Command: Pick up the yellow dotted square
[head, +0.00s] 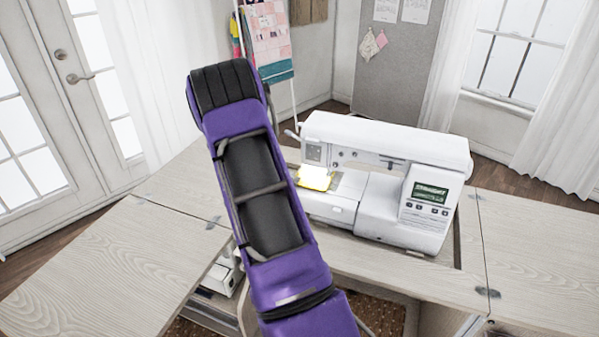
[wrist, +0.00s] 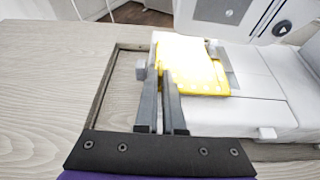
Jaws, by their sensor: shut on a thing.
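The yellow dotted square (wrist: 205,75) lies on the bed of the white sewing machine, under its lit needle area, and its upper part is washed out by bright light. It also shows in the head view (head: 315,178) as a small yellow-edged patch. My gripper (wrist: 161,76) is at the left edge of the square in the wrist view, with its two fingers close together and shut on that edge. The exact grip is partly hidden by the fingers. In the head view my purple arm hides the gripper.
The sewing machine (head: 385,140) sits in a cutout of the wooden cabinet top (head: 400,275), its head overhanging the square. The cutout's edge (wrist: 112,95) is just left of my fingers. Bare tabletop (wrist: 50,90) spreads farther left.

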